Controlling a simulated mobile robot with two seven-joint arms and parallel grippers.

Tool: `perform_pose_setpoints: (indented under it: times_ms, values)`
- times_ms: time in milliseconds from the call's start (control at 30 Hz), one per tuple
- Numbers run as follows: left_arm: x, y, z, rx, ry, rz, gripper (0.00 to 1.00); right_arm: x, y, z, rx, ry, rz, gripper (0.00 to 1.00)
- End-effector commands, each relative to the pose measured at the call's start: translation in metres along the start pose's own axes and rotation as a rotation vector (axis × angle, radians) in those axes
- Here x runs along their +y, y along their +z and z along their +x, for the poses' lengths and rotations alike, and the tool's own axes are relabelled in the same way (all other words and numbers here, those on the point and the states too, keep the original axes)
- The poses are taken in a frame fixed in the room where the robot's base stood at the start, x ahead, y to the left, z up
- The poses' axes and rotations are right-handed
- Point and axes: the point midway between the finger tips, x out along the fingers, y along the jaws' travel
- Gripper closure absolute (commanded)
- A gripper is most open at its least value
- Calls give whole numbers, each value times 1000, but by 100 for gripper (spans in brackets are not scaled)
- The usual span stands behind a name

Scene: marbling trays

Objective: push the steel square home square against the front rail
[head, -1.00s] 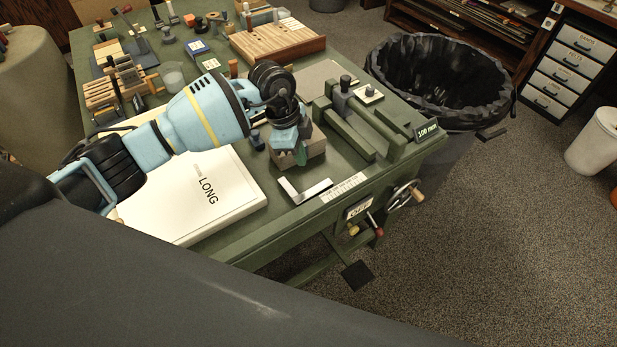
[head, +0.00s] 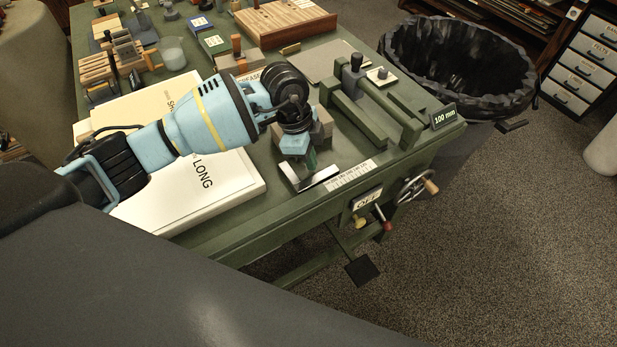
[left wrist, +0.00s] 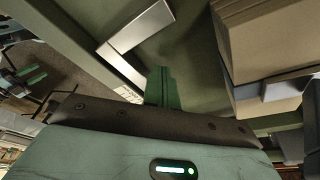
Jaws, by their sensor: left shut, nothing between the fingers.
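The steel square (head: 319,180) is a shiny L-shaped piece lying flat near the front edge of the green bench. It also shows in the left wrist view (left wrist: 139,31). One leg runs along the front rail (left wrist: 88,38), nearly parallel; I cannot tell whether they touch. My left gripper (head: 311,160) points down just behind the square, on the bench side away from the front edge. Its green fingers (left wrist: 163,88) are shut and empty, close to the square; contact is unclear. My right gripper is not in view.
A white printed scale (head: 350,176) lies right of the square. A tan block (head: 322,122) stands close behind my gripper. A green-framed fixture (head: 365,120) is at right, a large white board marked LONG (head: 235,185) at left. A black-lined bin (head: 455,65) stands beyond the bench.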

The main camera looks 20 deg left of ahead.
Motion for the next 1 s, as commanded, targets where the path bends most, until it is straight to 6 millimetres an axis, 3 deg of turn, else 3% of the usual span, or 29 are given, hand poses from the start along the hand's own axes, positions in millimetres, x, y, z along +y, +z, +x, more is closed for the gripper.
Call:
perform_pose_setpoints:
  times_ms: [1000]
  values:
    - [0, 1, 11, 1, -1, 0, 100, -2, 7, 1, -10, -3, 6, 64]
